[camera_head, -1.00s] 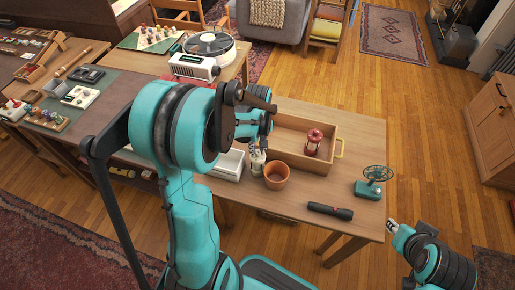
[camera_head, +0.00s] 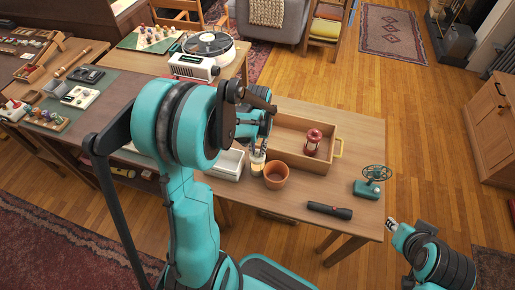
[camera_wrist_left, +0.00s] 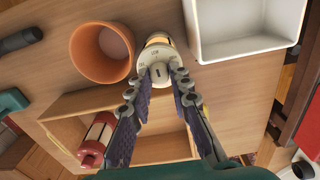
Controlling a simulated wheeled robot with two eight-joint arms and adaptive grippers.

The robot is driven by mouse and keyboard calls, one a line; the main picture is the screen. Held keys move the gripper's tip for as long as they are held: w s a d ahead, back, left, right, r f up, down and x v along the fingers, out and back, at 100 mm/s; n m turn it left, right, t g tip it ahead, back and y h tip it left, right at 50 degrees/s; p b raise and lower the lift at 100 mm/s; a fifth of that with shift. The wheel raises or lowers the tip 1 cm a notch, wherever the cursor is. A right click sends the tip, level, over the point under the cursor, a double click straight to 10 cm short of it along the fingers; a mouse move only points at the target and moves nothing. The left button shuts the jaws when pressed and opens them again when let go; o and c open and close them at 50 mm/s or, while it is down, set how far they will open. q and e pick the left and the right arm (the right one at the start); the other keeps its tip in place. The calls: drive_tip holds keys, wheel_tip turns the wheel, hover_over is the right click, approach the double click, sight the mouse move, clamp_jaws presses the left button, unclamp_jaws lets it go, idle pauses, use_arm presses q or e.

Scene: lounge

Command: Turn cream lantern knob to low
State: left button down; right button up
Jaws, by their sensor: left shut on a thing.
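The cream lantern (camera_head: 257,169) stands upright on the wooden table, between the white tray and the terracotta pot. In the left wrist view the lantern (camera_wrist_left: 153,54) shows its pale top with small markings and a knob (camera_wrist_left: 159,72). My left gripper (camera_wrist_left: 161,80) points down over the lantern, with its two fingers on either side of the knob and shut on it. It also shows in the head view (camera_head: 259,148), partly behind my left arm. The marking that the knob points to is too small to read. My right gripper (camera_head: 391,223) is off the table's right corner, too small to judge.
The terracotta pot (camera_head: 276,176) and white tray (camera_head: 238,163) stand close to the lantern. Behind is a wooden tray (camera_head: 292,153) with a red lantern (camera_head: 313,141) in it. A black flashlight (camera_head: 329,210) and a green fan (camera_head: 367,189) lie to the right.

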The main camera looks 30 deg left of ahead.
sight(258, 151)
idle(0.4)
use_arm(q)
drive_tip(key=c, duration=1.4)
unclamp_jaws()
drive_tip(key=shift+o, duration=0.2)
wheel_tip(258, 151, up, 12)
